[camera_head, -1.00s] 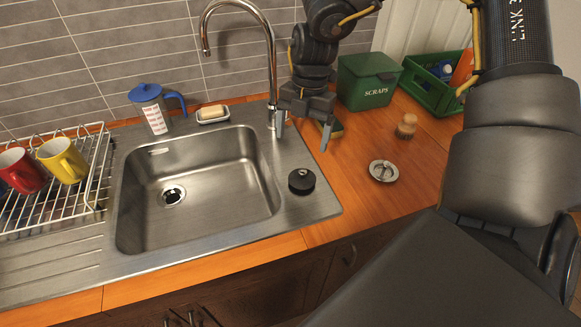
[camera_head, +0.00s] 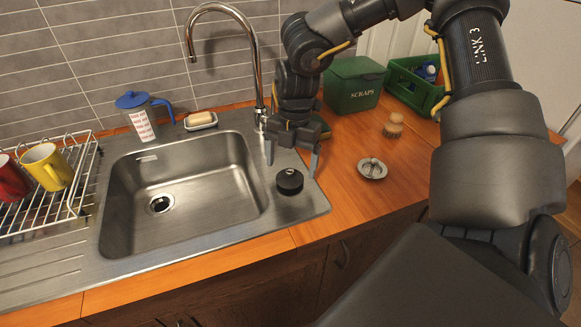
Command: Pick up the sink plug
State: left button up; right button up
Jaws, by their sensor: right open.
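The sink plug (camera_head: 289,182) is a black round disc with a small knob on top. It lies on the steel rim to the right of the sink basin (camera_head: 185,195). My right gripper (camera_head: 292,161) points down just behind and above the plug. Its two fingers are spread apart, one on each side of the plug in the picture, with nothing between them. I cannot tell whether a finger touches the rim. My left gripper is out of view.
A metal strainer (camera_head: 372,168) and a wooden brush (camera_head: 394,126) lie on the counter to the right. The tap (camera_head: 257,70) stands close left of the gripper. A green scraps bin (camera_head: 353,86) and green crate (camera_head: 412,87) stand behind. The basin is empty.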

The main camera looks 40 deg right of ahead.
aim_at(290, 169)
jog(key=shift+w+a+f, duration=0.1)
jog(key=shift+a+f, duration=0.05)
jog(key=shift+f, duration=0.8)
jog(key=shift+f+b, duration=0.35)
jog(key=shift+f, duration=0.2)
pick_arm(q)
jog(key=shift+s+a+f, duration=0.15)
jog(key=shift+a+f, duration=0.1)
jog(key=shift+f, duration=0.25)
pick_arm(e)
jog(key=c, duration=1.1)
jog(key=shift+o, duration=0.2)
